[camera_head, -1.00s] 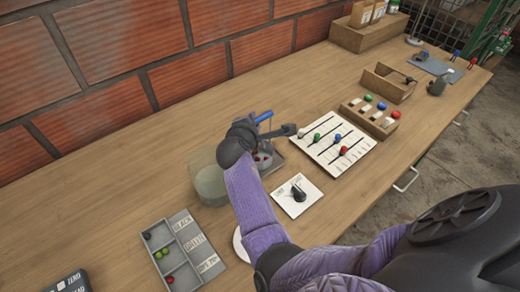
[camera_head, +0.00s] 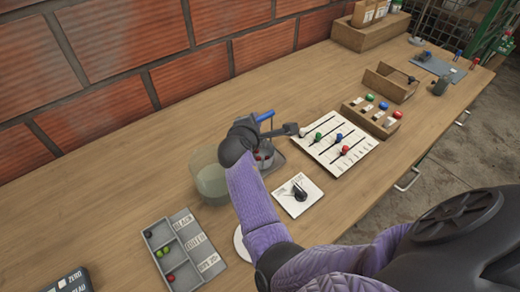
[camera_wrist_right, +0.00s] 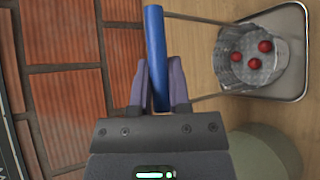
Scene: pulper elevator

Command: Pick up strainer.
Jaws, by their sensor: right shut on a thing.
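The strainer is a metal basket (camera_wrist_right: 238,72) with several red balls in it and a blue handle (camera_wrist_right: 155,40) joined by thin wire rods. My right gripper (camera_wrist_right: 158,80) is shut on the blue handle, with one finger on each side of it. My left gripper is not in view.
A translucent greenish container (camera_head: 208,182) stands close beside my right wrist. A sorting tray (camera_head: 170,232) with labelled compartments is at the lower left. A dial card (camera_head: 307,205) and a slider board (camera_head: 345,163) lie to the right. The table along the brick wall is clear.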

